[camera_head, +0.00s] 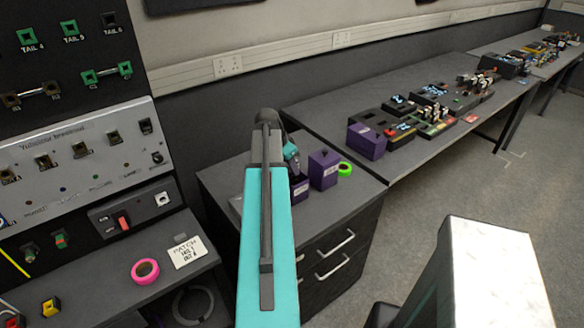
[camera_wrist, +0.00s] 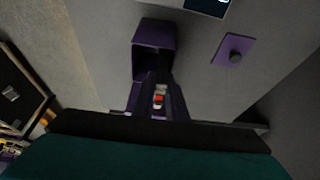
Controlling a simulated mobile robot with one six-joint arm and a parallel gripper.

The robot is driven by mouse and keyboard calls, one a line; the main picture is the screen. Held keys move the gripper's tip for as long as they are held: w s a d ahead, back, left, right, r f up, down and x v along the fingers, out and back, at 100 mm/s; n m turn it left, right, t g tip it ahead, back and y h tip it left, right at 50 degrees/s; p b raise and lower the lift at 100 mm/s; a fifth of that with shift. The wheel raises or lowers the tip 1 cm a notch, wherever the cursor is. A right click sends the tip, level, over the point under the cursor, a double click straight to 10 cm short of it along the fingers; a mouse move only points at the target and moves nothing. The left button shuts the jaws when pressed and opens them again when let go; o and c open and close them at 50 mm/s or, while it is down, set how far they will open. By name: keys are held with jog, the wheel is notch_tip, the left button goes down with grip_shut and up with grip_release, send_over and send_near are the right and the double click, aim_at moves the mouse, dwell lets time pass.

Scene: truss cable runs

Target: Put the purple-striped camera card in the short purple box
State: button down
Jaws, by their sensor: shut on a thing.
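The short purple box (camera_head: 301,190) stands on the drawer cabinet, partly hidden behind my teal arm. In the wrist view, an open-topped purple box (camera_wrist: 153,35) lies right at my fingers, its inside dark. My gripper (camera_wrist: 159,84) is shut, its dark fingertips at or inside the box mouth; the exact depth is unclear. A small white and red piece (camera_wrist: 159,97) shows between the fingers and appears to be the camera card. Its purple stripe cannot be made out. In the head view, the fingers and card are mostly hidden by my wrist.
A taller purple box (camera_head: 323,170) with a knobbed top stands close beside; its top (camera_wrist: 235,50) also shows in the wrist view. A green tape ring (camera_head: 345,168) lies beside it. Another purple box (camera_head: 366,142) and equipment sit on the long bench (camera_head: 330,105).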

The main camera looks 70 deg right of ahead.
jog(key=shift+f, duration=0.3)
dwell(0.4)
jog(key=c, duration=1.7)
grip_release()
jog(key=shift+c, duration=1.1)
jog(key=shift+r, duration=0.1)
jog(key=shift+r+p, duration=1.9)
jog(key=shift+r, duration=2)
jog(key=shift+s, duration=0.1)
